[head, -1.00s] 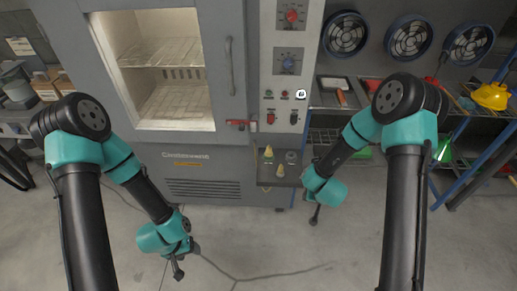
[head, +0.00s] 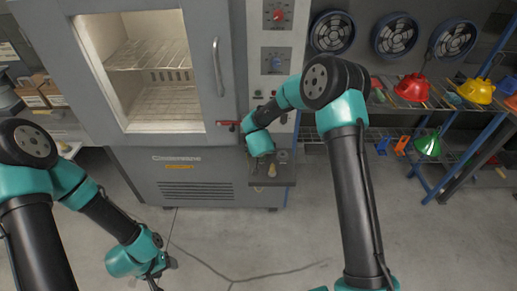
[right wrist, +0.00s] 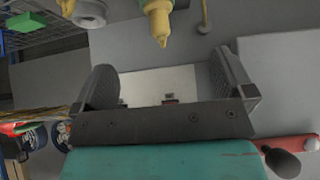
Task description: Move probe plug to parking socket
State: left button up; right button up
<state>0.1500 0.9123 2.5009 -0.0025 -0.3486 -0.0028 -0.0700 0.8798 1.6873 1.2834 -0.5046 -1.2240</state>
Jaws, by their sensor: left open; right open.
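A yellow plug (head: 272,170) stands on the small grey shelf (head: 284,182) at the front of the oven cabinet. In the right wrist view a yellow plug (right wrist: 158,22) hangs into the top of the picture, beyond the fingertips. A round grey socket (right wrist: 90,12) lies left of it; it also shows on the shelf in the head view (head: 283,156). My right gripper (right wrist: 163,88) is open and empty, close to the plugs but apart from them. My left gripper (head: 157,275) is open, low over the floor at the left.
The oven cabinet (head: 185,180) with its door handle (head: 217,66) stands behind the shelf.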

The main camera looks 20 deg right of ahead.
jog(key=shift+f, duration=0.1)
jog(key=x, duration=1)
jog(key=shift+c, duration=0.2)
jog(key=c, duration=1.3)
jog(key=shift+c, duration=0.2)
jog(key=o, duration=1.4)
jog(key=shift+s, duration=0.1)
